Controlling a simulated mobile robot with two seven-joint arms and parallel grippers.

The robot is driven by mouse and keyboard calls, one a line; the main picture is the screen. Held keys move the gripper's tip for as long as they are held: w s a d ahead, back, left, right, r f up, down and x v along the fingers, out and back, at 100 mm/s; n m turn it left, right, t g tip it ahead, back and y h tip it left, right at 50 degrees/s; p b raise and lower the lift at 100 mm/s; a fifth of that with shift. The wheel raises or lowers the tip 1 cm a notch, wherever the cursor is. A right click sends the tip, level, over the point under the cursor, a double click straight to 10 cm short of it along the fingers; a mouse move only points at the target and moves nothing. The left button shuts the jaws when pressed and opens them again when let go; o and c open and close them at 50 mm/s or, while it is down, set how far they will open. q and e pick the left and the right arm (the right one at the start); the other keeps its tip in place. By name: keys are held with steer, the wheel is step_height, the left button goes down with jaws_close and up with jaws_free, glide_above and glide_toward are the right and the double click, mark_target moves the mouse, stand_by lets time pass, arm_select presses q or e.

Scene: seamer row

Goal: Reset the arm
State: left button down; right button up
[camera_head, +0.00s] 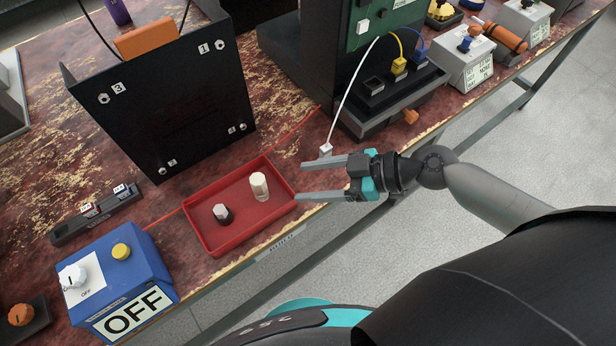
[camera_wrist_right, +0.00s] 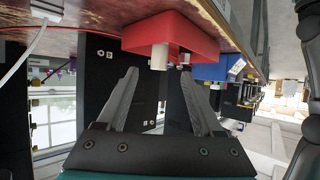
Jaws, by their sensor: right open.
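My right gripper (camera_head: 311,179) is open and empty, its two fingers pointing left at the right end of the red tray (camera_head: 205,244). My right arm comes in from the right over the table's front edge. In the right wrist view, the open fingers (camera_wrist_right: 157,95) point toward the red tray (camera_wrist_right: 190,38), which appears upside down. A white cylinder (camera_head: 259,186) and a small dark knob with a white top (camera_head: 222,213) are in the tray. The white cylinder also shows between the fingers in the wrist view (camera_wrist_right: 158,57). My left gripper is not in view.
A blue box marked OFF (camera_head: 122,278) stands left of the tray. A black panel (camera_head: 165,100) stands behind it. A white cable with a plug (camera_head: 326,149) hangs from the green board (camera_head: 385,18), close to the right gripper's upper finger. Floor lies beyond the front edge.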

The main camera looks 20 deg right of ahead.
stand_by(0.3)
steer(key=s+a+f+g+h, duration=0.2)
steer(key=s+a, duration=0.3)
steer(key=s, duration=0.1)
steer(key=s+d+m+h, duration=0.4)
steer(key=d+m+h, duration=0.5)
steer(key=d+m, duration=0.2)
step_height(320, 180, down, 22)
steer(key=s+g, duration=0.1)
steer(key=s+d+f+g, duration=0.1)
steer(key=s+d+f, duration=0.2)
steer(key=s+f, duration=1.1)
steer(key=shift+s+d+n, duration=0.25)
steer(key=shift+d+n, duration=0.1)
steer(key=shift+n, duration=0.05)
steer(key=shift+c, duration=0.3)
